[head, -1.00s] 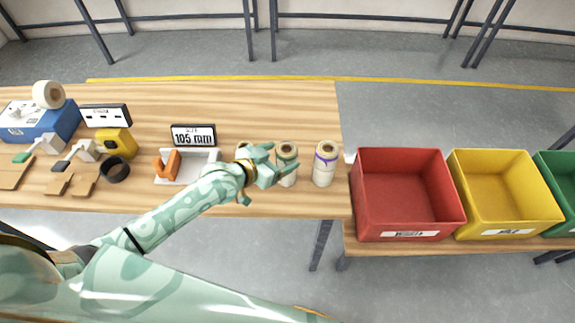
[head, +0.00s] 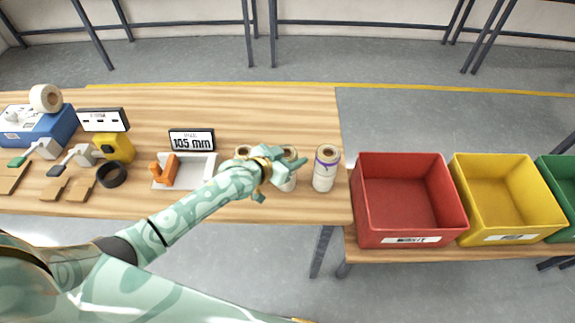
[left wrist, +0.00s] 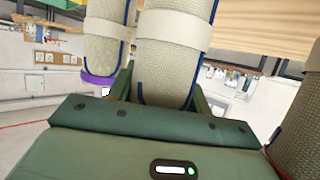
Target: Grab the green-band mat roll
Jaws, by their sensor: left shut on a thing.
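Three upright pale mat rolls stand in a row near the table's right end. My left gripper (head: 292,168) is shut around the middle roll (head: 288,186) and covers most of it in the head view. In the left wrist view the held roll (left wrist: 172,65) is between the fingers, with a cream strap and blue edges; no green band shows on it now. The purple-band roll (head: 325,170) stands just right of it, and its purple band also shows in the left wrist view (left wrist: 98,79). The left roll (head: 243,151) is partly hidden behind my wrist. My right gripper is not in view.
A red bin (head: 410,200) and a yellow bin (head: 507,195) stand right of the table, with a green bin at the edge. A 105 mm sign (head: 192,141) and a white tray with an orange part (head: 162,172) lie left. The table's back is clear.

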